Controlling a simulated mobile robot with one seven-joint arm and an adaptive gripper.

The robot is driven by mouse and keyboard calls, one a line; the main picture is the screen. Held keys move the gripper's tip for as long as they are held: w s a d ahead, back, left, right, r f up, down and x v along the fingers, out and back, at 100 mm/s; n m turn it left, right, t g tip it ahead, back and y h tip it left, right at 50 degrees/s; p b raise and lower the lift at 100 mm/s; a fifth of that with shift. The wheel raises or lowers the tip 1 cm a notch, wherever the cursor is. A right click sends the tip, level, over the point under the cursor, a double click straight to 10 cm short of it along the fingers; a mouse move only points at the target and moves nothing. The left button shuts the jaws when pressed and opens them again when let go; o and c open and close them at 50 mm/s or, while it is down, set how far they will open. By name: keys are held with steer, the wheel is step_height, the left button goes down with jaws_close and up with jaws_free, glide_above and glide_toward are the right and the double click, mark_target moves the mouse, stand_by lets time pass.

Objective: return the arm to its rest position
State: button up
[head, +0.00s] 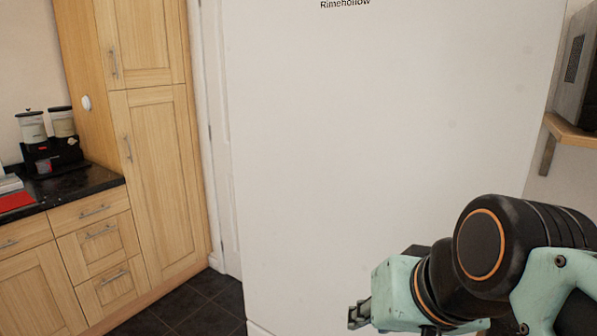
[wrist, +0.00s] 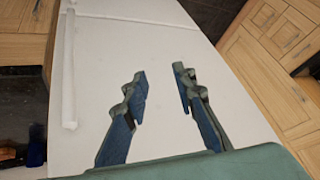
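My gripper (wrist: 160,92) shows in the wrist view with its two fingers apart and nothing between them. In the head view my gripper (head: 358,314) is at the lower right, in front of the white fridge (head: 380,130). The arm is bent, with its dark joint and pale green links filling the lower right corner. The fridge front also lies behind the fingers in the wrist view (wrist: 150,50). I cannot tell how far the fingertips are from it.
A tall wooden cupboard (head: 155,170) stands left of the fridge. A wooden shelf (head: 570,130) holding a grey appliance (head: 578,70) is at the right. Dark floor (head: 205,300) shows at lower left.

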steer(key=s+d+f+g+h, duration=0.1)
steer(key=s+d+f+h, duration=0.15)
steer(key=f, duration=0.25)
step_height(320, 180, up, 14)
steer(key=p, duration=1.3)
steer(key=shift+d+f+n+y, duration=0.15)
steer(key=shift+d+n+y, duration=0.2)
steer(key=shift+n, duration=0.05)
steer(key=shift+s, duration=0.1)
